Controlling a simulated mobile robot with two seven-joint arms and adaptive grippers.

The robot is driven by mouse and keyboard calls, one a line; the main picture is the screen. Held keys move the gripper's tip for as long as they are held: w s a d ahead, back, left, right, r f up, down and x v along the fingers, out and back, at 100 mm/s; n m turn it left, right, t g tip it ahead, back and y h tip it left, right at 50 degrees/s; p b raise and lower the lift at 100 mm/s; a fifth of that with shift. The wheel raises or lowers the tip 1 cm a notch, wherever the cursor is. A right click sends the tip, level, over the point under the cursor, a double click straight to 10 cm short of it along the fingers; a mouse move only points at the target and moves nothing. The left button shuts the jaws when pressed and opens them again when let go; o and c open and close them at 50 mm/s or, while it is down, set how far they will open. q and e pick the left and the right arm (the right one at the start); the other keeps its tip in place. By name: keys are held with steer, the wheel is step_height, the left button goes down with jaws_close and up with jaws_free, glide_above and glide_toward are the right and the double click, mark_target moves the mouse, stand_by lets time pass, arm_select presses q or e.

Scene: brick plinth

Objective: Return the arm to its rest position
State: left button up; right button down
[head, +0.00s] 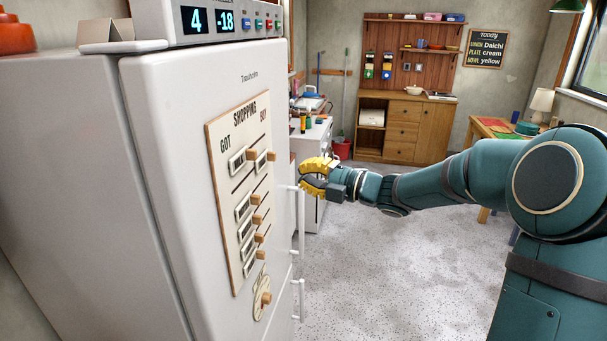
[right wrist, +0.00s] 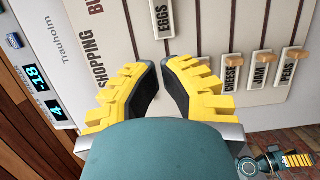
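My right gripper (head: 308,176), with yellow fingers, is at the end of my outstretched right arm, in front of the white fridge (head: 165,150). In the right wrist view this gripper (right wrist: 162,64) is partly open: its dark pads lean towards each other, with a narrow gap and nothing between them. Its tips point towards the shopping board (right wrist: 215,30) on the fridge door; I cannot tell how far off they are. My left gripper (right wrist: 298,160) shows small in the right wrist view's lower right corner; its opening is too small to tell. The head view does not show it.
The shopping board (head: 224,240) carries labelled sliders with wooden pegs. An EGGS label (right wrist: 162,18) lies nearer the BUY side than CHEESE, JAM and PEAS. White handles (head: 298,230) stand out at the door's edge. The grey floor (head: 390,270) below my right arm is clear.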

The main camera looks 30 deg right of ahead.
steer(key=a+f+m+g+h+b, duration=0.1)
steer(key=a+f+m+h, duration=0.2)
steer(key=a+f+m, duration=0.7)
steer(key=d+f+m+g+h, duration=0.15)
steer(key=f+m, duration=0.45)
steer(key=f, duration=1)
steer(key=s+a+f+m+g+h, duration=0.1)
steer(key=s+a+f+m+g, duration=0.4)
steer(key=s+f, duration=0.5)
steer(key=s+a+f+m+g+h+b, duration=0.1)
steer(key=s+a+f+m+g, duration=0.4)
steer(key=s+f, duration=0.6)
steer(key=shift+s+a+m, duration=0.4)
steer(key=shift+s+a, duration=0.3)
steer(key=shift+s, duration=0.2)
